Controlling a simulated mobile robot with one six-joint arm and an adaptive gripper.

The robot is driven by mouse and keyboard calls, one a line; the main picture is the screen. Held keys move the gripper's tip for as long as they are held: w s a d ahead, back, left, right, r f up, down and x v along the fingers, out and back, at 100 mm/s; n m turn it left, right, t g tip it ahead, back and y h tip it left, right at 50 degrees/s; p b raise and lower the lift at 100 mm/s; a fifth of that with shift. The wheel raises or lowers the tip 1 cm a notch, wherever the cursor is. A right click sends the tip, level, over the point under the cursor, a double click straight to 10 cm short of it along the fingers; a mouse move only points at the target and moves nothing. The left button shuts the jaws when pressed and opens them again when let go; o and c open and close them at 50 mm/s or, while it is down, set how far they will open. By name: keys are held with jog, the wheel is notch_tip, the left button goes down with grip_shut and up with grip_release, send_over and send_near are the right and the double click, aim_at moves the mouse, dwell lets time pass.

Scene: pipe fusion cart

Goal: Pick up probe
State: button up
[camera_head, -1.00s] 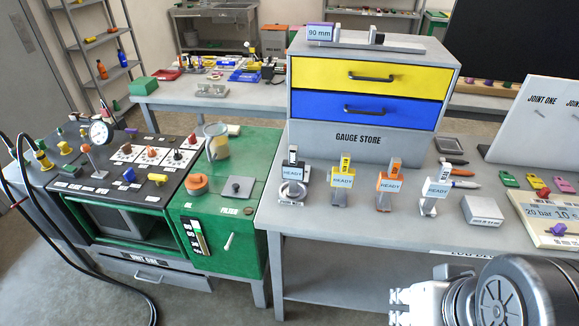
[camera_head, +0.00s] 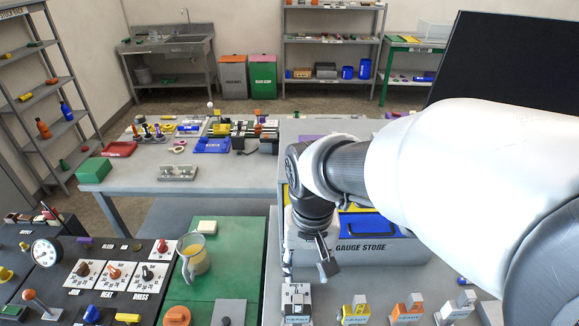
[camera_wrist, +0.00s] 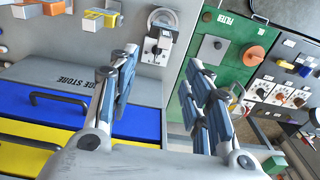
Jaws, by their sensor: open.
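My gripper (camera_head: 309,258) hangs in front of the gauge store, its fingers spread with nothing between them. In the wrist view my gripper (camera_wrist: 161,72) is open over the grey bench. I cannot tell which thing is the probe.
The gauge store cabinet has a blue drawer (camera_wrist: 55,112) and a yellow drawer (camera_wrist: 30,140), close beside my gripper. A green panel (camera_head: 236,262) with a jug (camera_head: 194,257) is to the left.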

jog(key=a, duration=0.1)
jog(key=b, duration=0.2)
send_near(298, 298)
jog(key=shift+g, duration=0.3)
notch_tip(298, 298, down, 5)
jog(key=shift+a+f, duration=0.15)
jog(key=shift+w+f+b, duration=0.15)
jog(key=shift+f+b, duration=0.3)
jog(key=shift+f, duration=1.05)
jog(key=shift+w+f+b, duration=0.1)
jog(key=shift+f+b, duration=0.35)
jog(key=shift+f, duration=1.1)
jog(key=shift+c, duration=0.5)
grip_shut()
